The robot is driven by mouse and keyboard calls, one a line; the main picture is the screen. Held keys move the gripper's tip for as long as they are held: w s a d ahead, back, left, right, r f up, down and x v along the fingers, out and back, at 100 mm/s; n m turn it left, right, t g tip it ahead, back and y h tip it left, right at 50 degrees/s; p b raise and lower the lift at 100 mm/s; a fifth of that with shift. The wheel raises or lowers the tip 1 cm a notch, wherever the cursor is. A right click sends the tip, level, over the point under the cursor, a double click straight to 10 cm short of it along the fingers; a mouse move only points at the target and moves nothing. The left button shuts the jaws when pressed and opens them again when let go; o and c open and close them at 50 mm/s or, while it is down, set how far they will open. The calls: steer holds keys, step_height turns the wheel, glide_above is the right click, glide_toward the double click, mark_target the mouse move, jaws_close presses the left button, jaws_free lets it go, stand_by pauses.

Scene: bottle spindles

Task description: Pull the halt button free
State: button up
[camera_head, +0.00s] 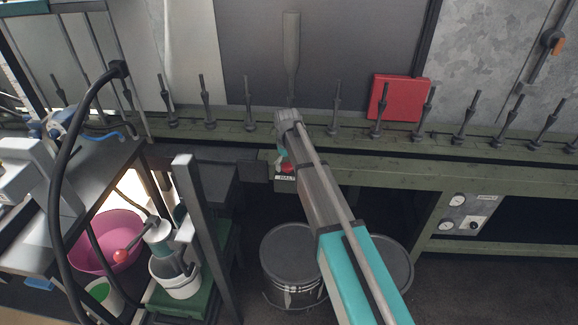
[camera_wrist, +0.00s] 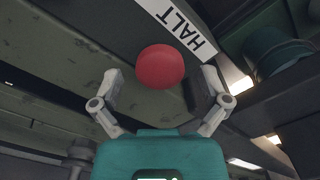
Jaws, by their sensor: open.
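The halt button is a round red mushroom head. In the wrist view the button (camera_wrist: 160,66) lies between and slightly beyond the two fingertips of my gripper (camera_wrist: 155,90), which are spread apart with a gap on each side. A white label (camera_wrist: 180,25) reading HALT is beside it. In the head view the red button (camera_head: 287,168) shows small below the green rail, just above its label (camera_head: 286,178). My gripper (camera_head: 281,157) is there next to the button, partly hidden by my own wrist. Whether the button is pressed in cannot be told.
A green rail (camera_head: 400,143) with several upright spindles runs above the button. A red panel (camera_head: 398,97) stands behind it. A lidded drum (camera_head: 290,262) is on the floor below. A pink basin (camera_head: 107,243) and a grey post (camera_head: 205,235) are at the left.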

steer(key=c, duration=1.3)
steer(key=shift+r+p, duration=0.65)
jaws_close()
steer(key=o, duration=1.3)
jaws_free()
